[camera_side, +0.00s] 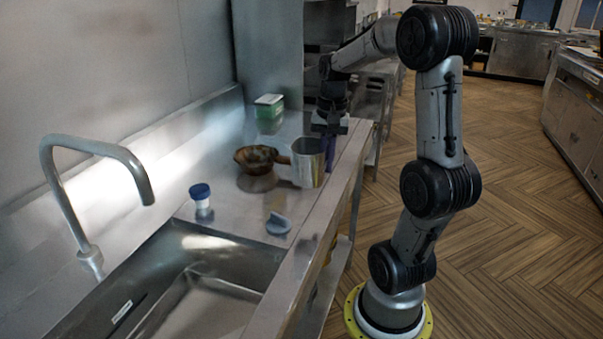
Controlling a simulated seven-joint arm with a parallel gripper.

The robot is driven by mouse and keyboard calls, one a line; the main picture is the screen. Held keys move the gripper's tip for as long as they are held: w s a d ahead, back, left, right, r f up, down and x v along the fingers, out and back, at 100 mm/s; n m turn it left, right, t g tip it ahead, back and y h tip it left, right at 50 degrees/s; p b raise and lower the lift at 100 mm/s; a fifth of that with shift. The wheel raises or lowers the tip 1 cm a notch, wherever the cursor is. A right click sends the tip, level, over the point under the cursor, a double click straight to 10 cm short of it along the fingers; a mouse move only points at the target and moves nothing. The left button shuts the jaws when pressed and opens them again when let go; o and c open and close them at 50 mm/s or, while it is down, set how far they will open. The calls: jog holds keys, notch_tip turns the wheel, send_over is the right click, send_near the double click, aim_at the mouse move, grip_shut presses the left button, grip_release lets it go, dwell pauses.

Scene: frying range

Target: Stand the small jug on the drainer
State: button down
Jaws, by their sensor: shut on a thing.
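My gripper (329,133) points down at the far right part of the steel worktop. It is shut on a narrow purple thing (331,154), partly hidden behind a steel cup-shaped vessel (308,166). I cannot tell whether the purple thing is the small jug, or whether it touches the worktop. The steel vessel stands upright just in front and to the left of the gripper. The flat steel drainer (235,217) lies beside the sink basin; no separate rack shows.
A brown pan (256,158) sits left of the steel vessel. A blue-capped jar (201,200) and a blue-grey stopper-like piece (278,224) are near the sink (222,246). A tall tap (100,148) arches at left.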

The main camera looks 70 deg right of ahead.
jog(key=w+d+f, duration=0.4)
jog(key=f, duration=0.1)
jog(key=w+d+f, duration=0.2)
jog(key=shift+d+f, duration=0.2)
jog(key=shift+d, duration=0.1)
jog(key=shift+w+d+f, duration=0.1)
jog(key=shift+d+f, duration=0.05)
jog(key=shift+f, duration=1.55)
jog(key=shift+f, duration=0.15)
jog(key=c, duration=1)
grip_release()
